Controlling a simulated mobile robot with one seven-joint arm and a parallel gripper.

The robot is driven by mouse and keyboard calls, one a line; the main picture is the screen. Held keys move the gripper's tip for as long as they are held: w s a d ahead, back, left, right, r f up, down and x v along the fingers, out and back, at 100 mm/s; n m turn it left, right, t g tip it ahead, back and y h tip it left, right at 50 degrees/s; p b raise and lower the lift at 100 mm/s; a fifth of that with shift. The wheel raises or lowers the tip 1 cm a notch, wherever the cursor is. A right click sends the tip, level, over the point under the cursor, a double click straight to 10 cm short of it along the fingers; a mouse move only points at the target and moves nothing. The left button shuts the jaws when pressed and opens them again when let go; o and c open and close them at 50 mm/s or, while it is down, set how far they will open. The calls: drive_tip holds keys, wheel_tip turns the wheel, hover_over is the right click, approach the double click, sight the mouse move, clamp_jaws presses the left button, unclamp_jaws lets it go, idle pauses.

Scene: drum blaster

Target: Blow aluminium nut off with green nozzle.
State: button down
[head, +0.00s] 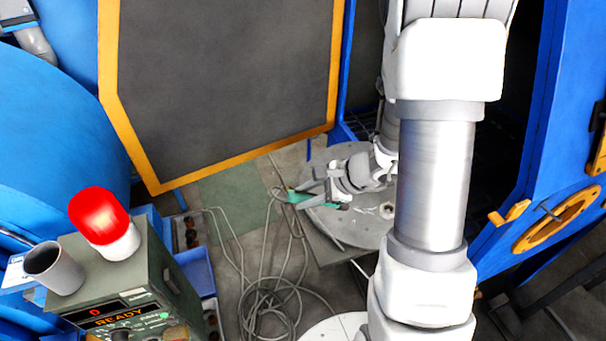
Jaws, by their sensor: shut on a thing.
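The green nozzle (298,196) is at the left edge of the round grey table, with a grey hose running from its left end. My gripper (320,195) is shut on the nozzle and points left. Its fingers cover part of the nozzle, and a dark tip shows on the right near the lower finger. A small pale metal piece (387,211), which looks like the aluminium nut, lies on the table to the right of my gripper, close to my arm. It is too small to make out clearly.
The round table (345,232) carries some thin pale bits. My arm hides its right side. The hose (265,300) lies coiled on the floor. A control box (115,285) with a red lamp (99,215) stands lower left. A large orange-edged panel (225,90) stands behind.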

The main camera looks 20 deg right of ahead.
drive_tip(key=shift+w+d, duration=0.15)
drive_tip(key=shift+d, duration=0.3)
drive_tip(key=d+f, duration=0.2)
drive_tip(key=d, duration=0.1)
drive_tip(key=d+f, duration=0.1)
drive_tip(key=shift+w+d+b, duration=0.1)
drive_tip(key=shift+d+b, duration=0.1)
drive_tip(key=shift+b, duration=0.2)
drive_tip(key=shift+w+d, duration=0.1)
drive_tip(key=shift+w, duration=0.05)
drive_tip(key=shift+w+d, duration=0.45)
drive_tip(key=shift+w, duration=0.1)
idle(0.3)
drive_tip(key=shift+w+a+b, duration=0.4)
drive_tip(key=shift+w+a, duration=0.15)
drive_tip(key=shift+a, duration=0.1)
drive_tip(key=shift+s+d, duration=0.1)
drive_tip(key=shift+d, duration=0.05)
drive_tip(key=shift+s+d, duration=0.5)
